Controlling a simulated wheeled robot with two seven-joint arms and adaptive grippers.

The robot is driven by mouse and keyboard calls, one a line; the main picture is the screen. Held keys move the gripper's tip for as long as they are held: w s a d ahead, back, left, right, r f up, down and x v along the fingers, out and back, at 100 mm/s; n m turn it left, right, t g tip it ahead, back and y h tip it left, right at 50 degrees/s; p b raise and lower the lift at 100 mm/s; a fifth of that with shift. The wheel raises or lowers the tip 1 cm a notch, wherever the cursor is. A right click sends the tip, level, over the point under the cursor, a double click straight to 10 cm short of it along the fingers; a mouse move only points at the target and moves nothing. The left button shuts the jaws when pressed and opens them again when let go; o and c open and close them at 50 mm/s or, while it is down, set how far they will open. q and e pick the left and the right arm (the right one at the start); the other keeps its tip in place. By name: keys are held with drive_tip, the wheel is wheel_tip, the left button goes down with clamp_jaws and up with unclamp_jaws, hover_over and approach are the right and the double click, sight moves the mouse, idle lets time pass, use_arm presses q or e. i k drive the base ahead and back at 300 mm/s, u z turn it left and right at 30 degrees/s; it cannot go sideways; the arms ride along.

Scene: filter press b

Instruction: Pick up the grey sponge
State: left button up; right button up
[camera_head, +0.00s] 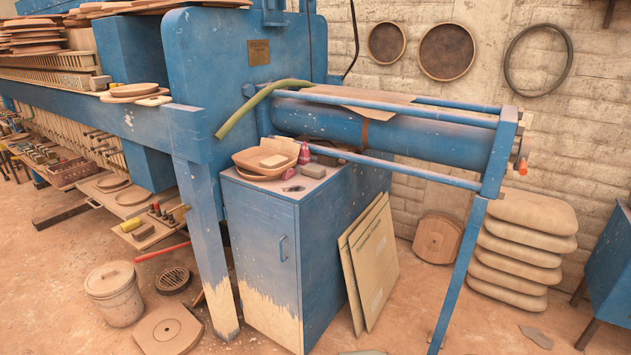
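A small grey-brown block (313,170), which looks like the grey sponge, lies on the top of the blue cabinet (262,195) near the middle of the view. It sits to the right of a stack of shallow wooden bowls (246,164) and just beside a small pink-red bottle (304,154). A lighter beige piece (274,160) lies in the top bowl. A small dark flat item (293,188) lies in front of the block. Neither of my grippers shows in this view.
A blue press cylinder (420,138) and its lower rod (400,170) pass behind and above the cabinet top. A blue post (207,240) stands at its left. Flat boards (372,265) lean on its right side. Stacked sacks (520,250) stand at right.

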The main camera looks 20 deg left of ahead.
sight(314, 171)
drive_tip(key=u, duration=1.65)
drive_tip(key=i, duration=1.55)
drive_tip(key=z, duration=0.05)
